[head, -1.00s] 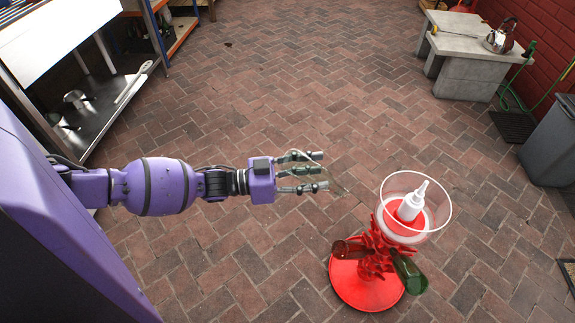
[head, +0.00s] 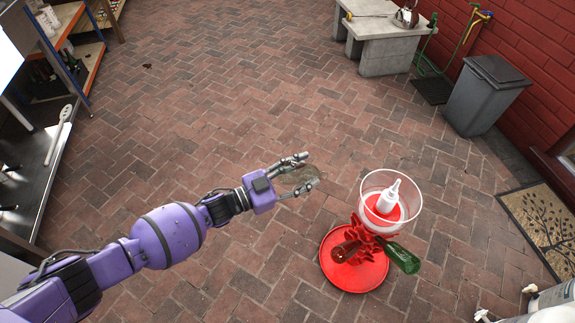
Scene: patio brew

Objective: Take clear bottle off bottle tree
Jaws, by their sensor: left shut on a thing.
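A clear bottle (head: 297,180) sits between the fingers of my left gripper (head: 303,171), which is shut on it. The bottle is see-through and its outline is faint against the bricks. The gripper is in the middle of the head view, up and left of the red bottle tree (head: 346,274) and apart from it. The tree stands on the brick floor with a brown bottle (head: 346,250) and a green bottle (head: 403,258) on its pegs. My right gripper is not in view.
A concrete bench (head: 384,45) with a kettle stands at the back right, near a grey bin (head: 487,95). A doormat (head: 541,226) lies at the right. Shelving and a dark worktop (head: 42,175) line the left. The brick floor between is clear.

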